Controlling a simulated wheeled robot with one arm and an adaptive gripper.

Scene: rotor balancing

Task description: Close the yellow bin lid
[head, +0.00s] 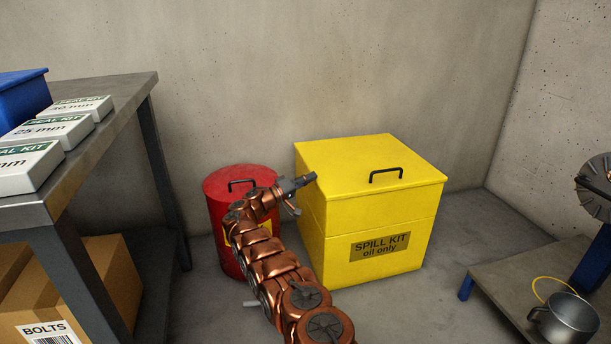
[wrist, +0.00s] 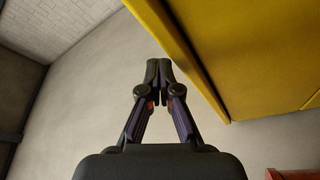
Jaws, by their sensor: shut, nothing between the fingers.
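The yellow bin (head: 385,225) stands on the floor by the back wall, marked "SPILL KIT oil only". Its yellow lid (head: 345,160) lies flat on top, with a dark handle (head: 386,174); a thin seam shows below it. My gripper (head: 308,179) is at the left side of the bin, near the lid's left edge. In the wrist view my gripper (wrist: 158,72) is shut and empty, with the yellow bin (wrist: 255,60) close on the right. I cannot tell whether the fingertips touch it.
A red can (head: 222,215) with a dark handle stands left of the bin, partly behind my arm. A metal workbench (head: 105,125) with boxes is at the left. A low platform (head: 500,290) with a metal pot (head: 566,320) is at the right.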

